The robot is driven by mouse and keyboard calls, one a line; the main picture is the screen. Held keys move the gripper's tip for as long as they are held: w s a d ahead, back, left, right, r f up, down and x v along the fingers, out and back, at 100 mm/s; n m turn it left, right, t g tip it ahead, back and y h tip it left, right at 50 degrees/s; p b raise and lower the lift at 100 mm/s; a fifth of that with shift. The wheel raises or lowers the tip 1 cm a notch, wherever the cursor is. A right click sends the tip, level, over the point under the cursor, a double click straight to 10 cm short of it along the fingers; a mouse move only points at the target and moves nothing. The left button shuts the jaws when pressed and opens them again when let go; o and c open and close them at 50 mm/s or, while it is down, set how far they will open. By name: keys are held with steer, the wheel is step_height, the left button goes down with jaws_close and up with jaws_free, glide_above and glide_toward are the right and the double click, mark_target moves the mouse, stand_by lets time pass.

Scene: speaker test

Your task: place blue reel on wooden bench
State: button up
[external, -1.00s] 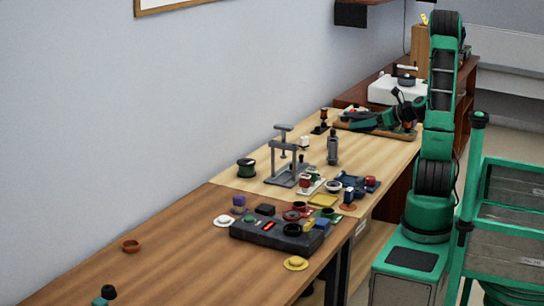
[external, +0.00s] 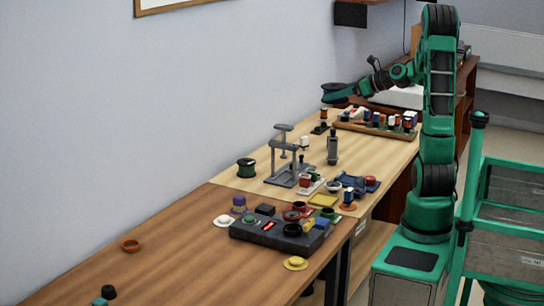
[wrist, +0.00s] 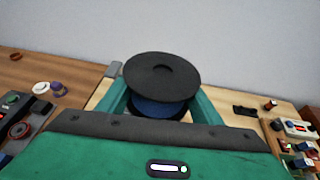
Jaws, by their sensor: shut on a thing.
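The blue reel (wrist: 158,107) has black flanges and a blue winding. My gripper (wrist: 160,112) is shut on it, with a green finger on each side in the wrist view. In the external view my gripper (external: 338,90) is raised above the far part of the worktop; the reel is small and dark there. The wooden worktop has a pale far section (external: 385,152) and a darker brown near section (external: 180,262). I cannot tell which of them is the named bench.
A rack of several small reels (external: 375,128) lies below my arm. A grey press stand (external: 285,155), a green reel (external: 246,168) and a dark console (external: 275,236) stand nearer. The brown section's middle is mostly clear. A green cart (external: 510,225) stands right.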

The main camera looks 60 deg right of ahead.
steer(key=w+a+n+y, duration=0.15)
steer(key=w+a, duration=0.25)
steer(key=a, duration=0.4)
steer(key=w+a+f+n+g+y, duration=0.15)
steer(key=w+a, duration=0.25)
steer(key=a, duration=0.4)
steer(key=w+a+r+n+y, duration=0.1)
steer(key=w+a+y, duration=0.15)
steer(key=a, duration=0.55)
steer(key=a+n+g+y, duration=0.2)
steer(key=a+n+y, duration=0.15)
steer(key=a, duration=2.05)
steer(key=s+a+n+g+y, duration=0.1)
steer(key=s+a+n+g, duration=0.1)
steer(key=s+a, duration=0.75)
steer(key=s+a+r+n+g+y, duration=0.15)
steer(key=s+a, duration=0.45)
steer(key=a, duration=0.7)
steer(key=s+a+n+g+y, duration=0.1)
steer(key=s+a+n+g, duration=0.1)
steer(key=s+a, duration=0.8)
glide_above(223, 279)
step_height(223, 279, down, 25)
steer(key=shift+a+f, duration=0.1)
steer(key=shift+f, duration=2.1)
